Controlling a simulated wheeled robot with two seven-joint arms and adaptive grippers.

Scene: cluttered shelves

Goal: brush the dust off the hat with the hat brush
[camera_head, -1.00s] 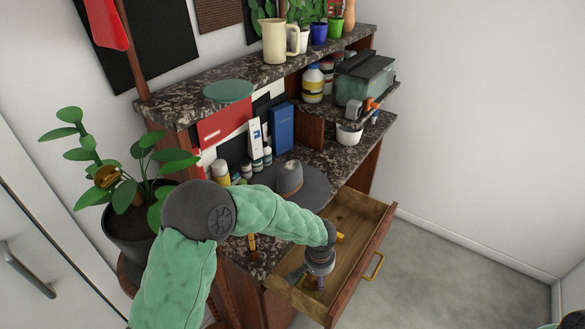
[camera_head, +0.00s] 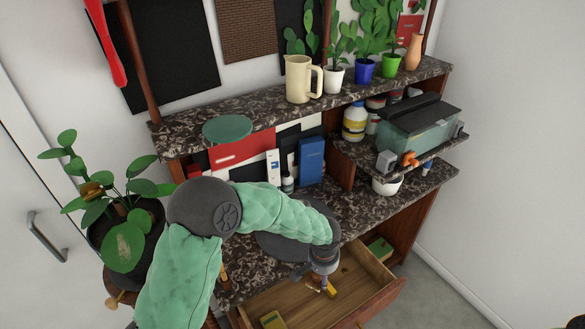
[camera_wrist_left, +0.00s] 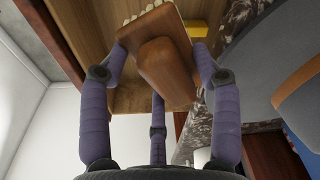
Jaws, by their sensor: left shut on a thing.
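My left gripper (camera_head: 324,278) is over the open drawer (camera_head: 365,305), just in front of the grey hat (camera_head: 268,246). In the left wrist view the gripper (camera_wrist_left: 160,50) is shut on a brown wooden hat brush (camera_wrist_left: 165,65). Its pale bristles point away from the palm. The hat's wide brim shows at the right of the wrist view (camera_wrist_left: 250,70), apart from the brush. The hat lies on the dark speckled desk top, and my left forearm hides much of it in the head view. No dust can be made out. My right gripper is not in view.
The drawer holds a green and yellow block (camera_head: 380,248) and another at its front left (camera_head: 272,320). A blue book (camera_head: 311,162) stands behind the hat. A potted plant (camera_head: 125,225) is at left. A shelf with a glass tank (camera_head: 415,122) overhangs at right.

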